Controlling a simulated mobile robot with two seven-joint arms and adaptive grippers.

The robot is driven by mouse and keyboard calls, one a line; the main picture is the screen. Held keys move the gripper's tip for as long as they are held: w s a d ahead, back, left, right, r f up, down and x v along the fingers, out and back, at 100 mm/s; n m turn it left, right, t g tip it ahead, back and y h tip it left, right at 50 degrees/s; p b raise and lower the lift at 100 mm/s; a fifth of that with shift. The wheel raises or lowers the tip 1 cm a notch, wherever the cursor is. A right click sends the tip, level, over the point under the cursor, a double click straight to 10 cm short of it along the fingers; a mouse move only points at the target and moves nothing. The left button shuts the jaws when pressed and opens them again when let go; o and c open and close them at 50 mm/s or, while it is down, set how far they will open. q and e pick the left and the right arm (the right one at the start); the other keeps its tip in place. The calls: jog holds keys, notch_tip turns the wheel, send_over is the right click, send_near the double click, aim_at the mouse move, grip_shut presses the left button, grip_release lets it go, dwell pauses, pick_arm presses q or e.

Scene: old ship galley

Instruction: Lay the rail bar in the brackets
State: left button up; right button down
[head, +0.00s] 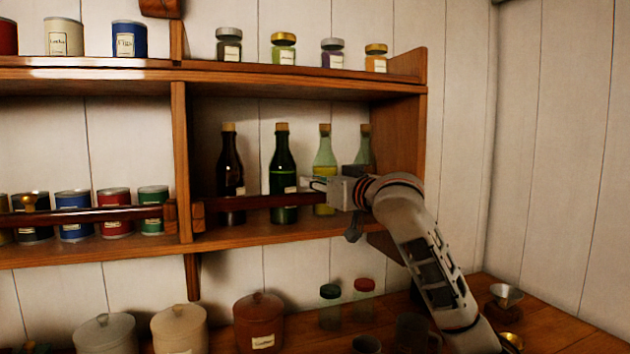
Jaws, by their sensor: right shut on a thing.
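The rail bar (262,201) is a dark red-brown wooden bar. It runs across the front of the right shelf bay, in front of the bottles. Its left end is at the wooden bracket (198,214) on the middle upright; I cannot tell if it is seated there. My right gripper (328,190) is shut on the bar near its right end. The gripper and arm hide that end and any bracket on the right side. My left gripper is not in view.
Several corked bottles (282,165) stand close behind the bar. A similar bar (90,216) crosses the left bay before several tins (74,214). Small jars (283,49) line the upper shelf. Canisters (258,320) and a metal funnel (506,295) stand on the counter below.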

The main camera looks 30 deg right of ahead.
jog(key=c, duration=1.8)
grip_release()
jog(key=s, duration=1.2)
jog(key=shift+d, duration=0.15)
